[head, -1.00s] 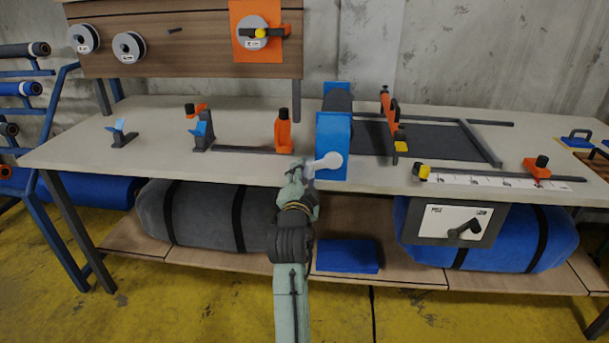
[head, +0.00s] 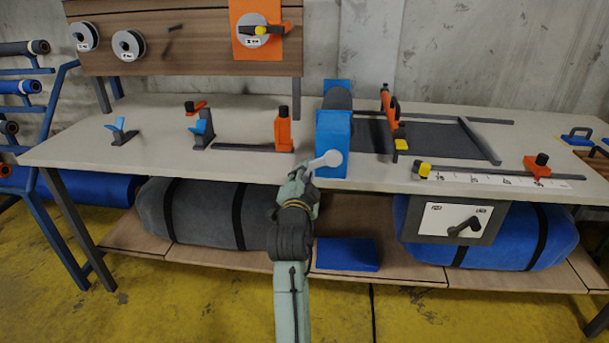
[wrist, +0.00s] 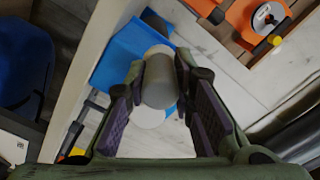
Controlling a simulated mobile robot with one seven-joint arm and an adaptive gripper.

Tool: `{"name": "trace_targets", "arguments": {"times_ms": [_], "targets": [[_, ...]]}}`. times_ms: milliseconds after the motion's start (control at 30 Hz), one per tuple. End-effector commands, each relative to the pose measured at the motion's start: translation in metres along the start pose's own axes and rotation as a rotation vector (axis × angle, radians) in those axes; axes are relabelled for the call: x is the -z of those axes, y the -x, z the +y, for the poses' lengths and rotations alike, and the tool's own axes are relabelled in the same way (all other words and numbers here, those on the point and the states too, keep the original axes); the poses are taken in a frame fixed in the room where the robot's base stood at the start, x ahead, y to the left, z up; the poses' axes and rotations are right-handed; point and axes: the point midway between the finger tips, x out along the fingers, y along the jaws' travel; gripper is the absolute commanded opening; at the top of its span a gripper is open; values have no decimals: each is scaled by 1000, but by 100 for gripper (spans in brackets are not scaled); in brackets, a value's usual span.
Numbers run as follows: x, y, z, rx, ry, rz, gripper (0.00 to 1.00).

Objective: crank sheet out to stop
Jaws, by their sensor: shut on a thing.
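The blue roller stand (head: 333,148) sits at the front edge of the bench with a dark roller (head: 338,97) behind its end plate. A pale crank (head: 329,159) is on its front face, its arm pointing left and slightly down. My gripper (head: 303,174) is at the arm's outer end. In the wrist view my gripper (wrist: 160,92) is shut on the grey cylindrical crank handle (wrist: 160,80), one finger on each side. The head view hides the handle behind my gripper. The dark sheet (head: 430,140) lies flat on the bench right of the roller, up to a grey crossbar (head: 480,142).
An orange-and-black upright clamp (head: 284,130) stands left of the roller stand. An orange lever piece (head: 389,112) stands over the sheet. A white ruler (head: 485,180) with an orange stop (head: 537,166) runs along the front right. A switch panel (head: 460,222) hangs below the bench.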

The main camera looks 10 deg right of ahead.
Motion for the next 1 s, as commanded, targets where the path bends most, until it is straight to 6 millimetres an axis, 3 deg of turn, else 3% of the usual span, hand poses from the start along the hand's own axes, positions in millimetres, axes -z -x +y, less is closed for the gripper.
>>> {"name": "trace_targets", "arguments": {"times_ms": [567,1000], "targets": [[0,0,-3,1,-29,-1,0],[8,0,-24,5,-322,-1,0]]}}
